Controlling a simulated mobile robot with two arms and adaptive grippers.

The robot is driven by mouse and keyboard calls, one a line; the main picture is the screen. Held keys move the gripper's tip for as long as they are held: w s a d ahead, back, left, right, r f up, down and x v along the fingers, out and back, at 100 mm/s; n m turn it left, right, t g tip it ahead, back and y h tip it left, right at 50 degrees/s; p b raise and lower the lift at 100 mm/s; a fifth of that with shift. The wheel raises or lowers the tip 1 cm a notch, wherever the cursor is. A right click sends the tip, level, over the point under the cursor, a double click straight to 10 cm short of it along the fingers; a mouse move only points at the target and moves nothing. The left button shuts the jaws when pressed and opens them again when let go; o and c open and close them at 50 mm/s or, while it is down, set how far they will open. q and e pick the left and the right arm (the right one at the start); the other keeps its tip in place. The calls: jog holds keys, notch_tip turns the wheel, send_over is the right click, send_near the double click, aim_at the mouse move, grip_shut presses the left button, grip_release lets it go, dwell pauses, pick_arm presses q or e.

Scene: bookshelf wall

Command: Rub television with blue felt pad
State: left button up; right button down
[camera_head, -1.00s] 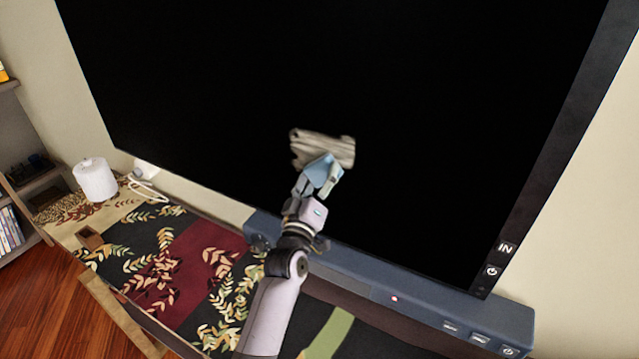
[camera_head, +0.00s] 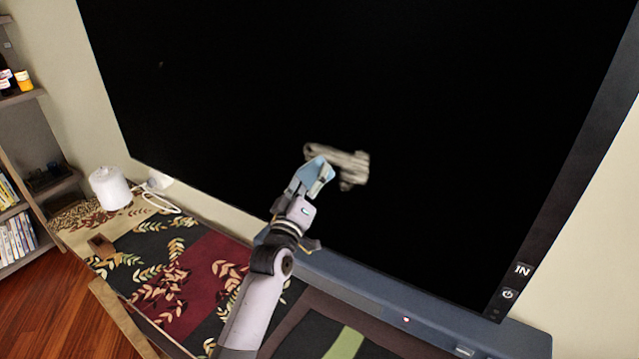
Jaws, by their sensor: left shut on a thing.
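The television (camera_head: 400,80) is a large dark screen that fills most of the view. A greyish-beige patch (camera_head: 348,166), like a smear of dirt, shows on its lower middle part. My left gripper (camera_head: 312,180) is in front of the screen at the left lower edge of this patch. It is shut on a light blue piece, the blue felt pad (camera_head: 316,165), which overlaps the patch in the picture. I cannot tell whether the pad touches the screen. My right gripper is out of view.
A blue-grey soundbar (camera_head: 370,297) runs below the screen. The cabinet top, covered with a leaf-patterned cloth (camera_head: 200,285), holds a white lamp-like cylinder (camera_head: 110,188) and a small brown block (camera_head: 101,246). A bookshelf (camera_head: 30,150) stands at the left.

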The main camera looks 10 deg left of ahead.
aim_at(297, 173)
pick_arm(q)
jog(key=shift+w+a+f+b, duration=0.1)
jog(key=shift+w+a+b, duration=0.2)
jog(key=shift+a, duration=0.5)
jog(key=shift+w+a+f+b, duration=0.15)
jog(key=shift+w+a, duration=0.1)
jog(key=shift+a, duration=0.5)
jog(key=shift+w+a+r, duration=0.1)
jog(key=shift+w+a, duration=0.05)
jog(key=shift+a, duration=0.25)
notch_tip(297, 173, up, 2)
jog(key=shift+r+p, duration=0.2)
jog(key=shift+p, duration=0.9)
jog(key=shift+d, duration=0.15)
